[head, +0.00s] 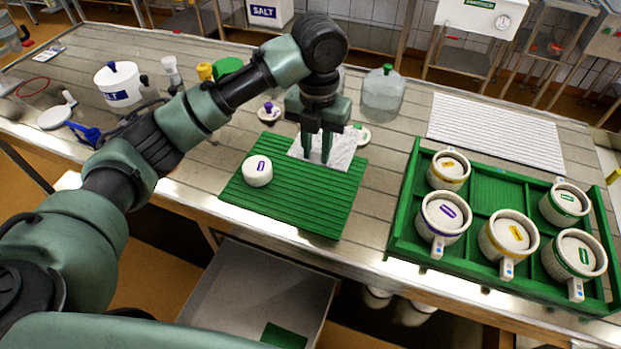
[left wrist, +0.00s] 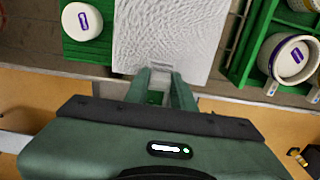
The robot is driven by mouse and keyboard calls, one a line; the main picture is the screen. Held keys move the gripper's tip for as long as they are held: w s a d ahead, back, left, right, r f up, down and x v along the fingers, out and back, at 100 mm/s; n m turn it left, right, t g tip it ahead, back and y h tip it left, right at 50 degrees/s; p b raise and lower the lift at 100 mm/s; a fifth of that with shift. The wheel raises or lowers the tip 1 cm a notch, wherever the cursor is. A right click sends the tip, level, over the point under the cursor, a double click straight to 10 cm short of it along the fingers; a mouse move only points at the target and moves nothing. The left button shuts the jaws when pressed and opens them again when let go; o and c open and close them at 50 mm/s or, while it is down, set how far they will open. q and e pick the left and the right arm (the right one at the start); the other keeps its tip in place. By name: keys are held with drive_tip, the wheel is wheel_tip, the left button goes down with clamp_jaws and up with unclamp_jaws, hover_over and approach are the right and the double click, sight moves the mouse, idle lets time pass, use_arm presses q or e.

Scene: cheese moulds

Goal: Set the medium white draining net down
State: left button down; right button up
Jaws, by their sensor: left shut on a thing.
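The white draining net (head: 345,146) is a crinkled white sheet at the far end of the green ribbed mat (head: 300,212). My left gripper (head: 317,160) is above the mat, shut on the net's near edge. In the left wrist view the net (left wrist: 165,38) spreads away from the fingertips (left wrist: 159,82), looking fairly flat. I cannot tell whether it touches the mat. In the head view the fingers and wrist hide part of it. A white round cheese with a purple label (head: 257,171) sits on the mat, left of the net. My right gripper is not in view.
A green tray (head: 398,215) with several cheese moulds stands on the right. A white ribbed mat (head: 495,132) lies behind it. A clear jug (head: 382,97) with a green cap and small lidded pieces stand beyond the net. The mat's near part is clear.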

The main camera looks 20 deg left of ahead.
use_arm(q)
wheel_tip(320, 180, down, 12)
drive_tip(key=shift+s+f+p, duration=0.1)
drive_tip(key=shift+s+p, duration=0.05)
drive_tip(key=shift+p, duration=1.05)
drive_tip(key=shift+s+f, duration=0.15)
drive_tip(key=shift+f, duration=0.4)
wheel_tip(320, 180, down, 4)
drive_tip(key=shift+r+p, duration=0.25)
drive_tip(key=shift+p, duration=0.2)
drive_tip(key=shift+f, duration=0.2)
drive_tip(key=shift+f, duration=0.15)
drive_tip(key=c, duration=1.2)
unclamp_jaws()
